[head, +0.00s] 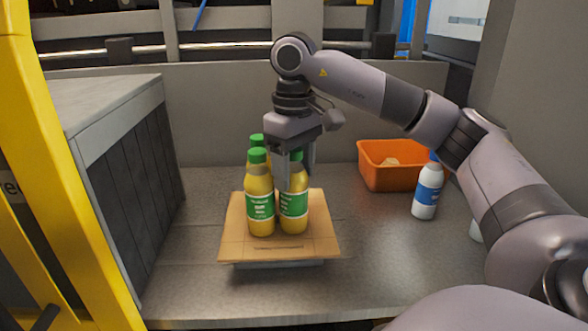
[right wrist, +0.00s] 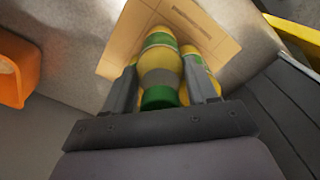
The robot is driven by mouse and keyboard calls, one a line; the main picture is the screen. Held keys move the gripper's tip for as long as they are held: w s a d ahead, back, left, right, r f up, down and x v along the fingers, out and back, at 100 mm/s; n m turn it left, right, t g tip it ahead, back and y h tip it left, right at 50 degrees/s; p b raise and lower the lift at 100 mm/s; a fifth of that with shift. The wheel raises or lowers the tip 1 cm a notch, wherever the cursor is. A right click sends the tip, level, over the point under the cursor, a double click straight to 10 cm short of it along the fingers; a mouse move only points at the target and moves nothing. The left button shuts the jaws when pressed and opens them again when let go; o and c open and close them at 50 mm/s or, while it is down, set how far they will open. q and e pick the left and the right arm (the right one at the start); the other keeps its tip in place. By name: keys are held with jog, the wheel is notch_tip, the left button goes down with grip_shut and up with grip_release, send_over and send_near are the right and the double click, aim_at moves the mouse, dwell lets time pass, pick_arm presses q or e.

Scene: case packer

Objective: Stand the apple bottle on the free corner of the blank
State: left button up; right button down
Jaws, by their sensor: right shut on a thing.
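The apple bottle (head: 294,205), yellow with a green label and cap, is upright at the right side of the group on the cardboard blank (head: 322,243). My right gripper (head: 297,170) points down and is shut on its upper part; it also shows in the right wrist view (right wrist: 163,90), with the bottle's green cap (right wrist: 158,97) between the fingers. I cannot tell whether its base touches the blank. A like bottle (head: 260,200) stands close on its left. Another like bottle (head: 257,140) is behind that one, mostly hidden. My left gripper is not in view.
An orange bin (head: 385,178) stands at the back right, with a white and blue bottle (head: 427,192) in front of it. A grey block with dark sides (head: 125,160) stands on the left. A grey wall closes the back.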

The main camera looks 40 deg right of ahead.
jog(key=shift+f, duration=0.15)
jog(key=shift+c, duration=1.6)
grip_release()
notch_tip(320, 180, up, 12)
jog(key=p, duration=0.5)
jog(key=shift+r, duration=0.2)
